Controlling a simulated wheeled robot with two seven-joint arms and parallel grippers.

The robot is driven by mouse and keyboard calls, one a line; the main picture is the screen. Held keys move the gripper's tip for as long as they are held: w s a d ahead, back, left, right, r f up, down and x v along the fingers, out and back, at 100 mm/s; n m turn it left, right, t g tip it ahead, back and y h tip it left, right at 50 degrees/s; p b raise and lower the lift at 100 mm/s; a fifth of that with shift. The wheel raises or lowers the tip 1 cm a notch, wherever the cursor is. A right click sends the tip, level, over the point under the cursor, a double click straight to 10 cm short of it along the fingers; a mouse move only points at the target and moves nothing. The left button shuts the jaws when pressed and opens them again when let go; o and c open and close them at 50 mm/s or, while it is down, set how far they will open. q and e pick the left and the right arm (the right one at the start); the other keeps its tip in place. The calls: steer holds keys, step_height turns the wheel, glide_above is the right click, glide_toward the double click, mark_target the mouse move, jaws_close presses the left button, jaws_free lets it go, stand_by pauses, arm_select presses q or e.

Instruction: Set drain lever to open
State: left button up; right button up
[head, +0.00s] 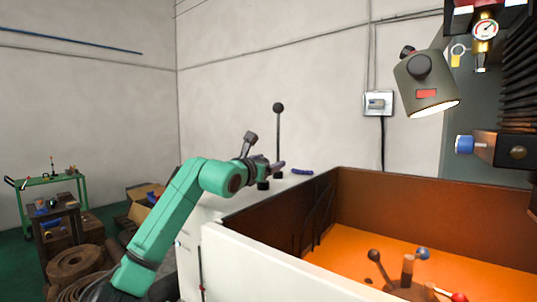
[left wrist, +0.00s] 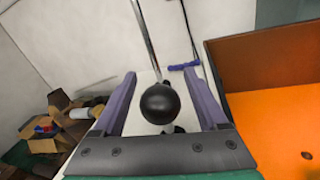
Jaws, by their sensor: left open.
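My left gripper (head: 279,167) reaches over the white machine top beside the orange-floored tray. In the left wrist view its two purple fingers (left wrist: 160,74) are apart. A black ball knob (left wrist: 161,103) shows between them, with no finger seen touching it. A tall upright lever (head: 279,125) with a black ball top stands by the gripper; its metal rod also shows in the left wrist view (left wrist: 146,35). Short black knobs (head: 263,185) sit just below the gripper. I cannot tell which of these is the drain lever; no label is readable. My right gripper is not in view.
A blue handle (head: 302,171) lies beyond the gripper. The brown tray wall (head: 430,215) rises to the right. Inside the tray, a chuck fixture (head: 408,287) has ball-ended handles. A grey lamp (head: 426,82) hangs at upper right. A cart and boxes stand far left.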

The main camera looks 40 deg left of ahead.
arm_select(q)
steer(key=shift+f, duration=0.1)
jaws_close()
stand_by(1.3)
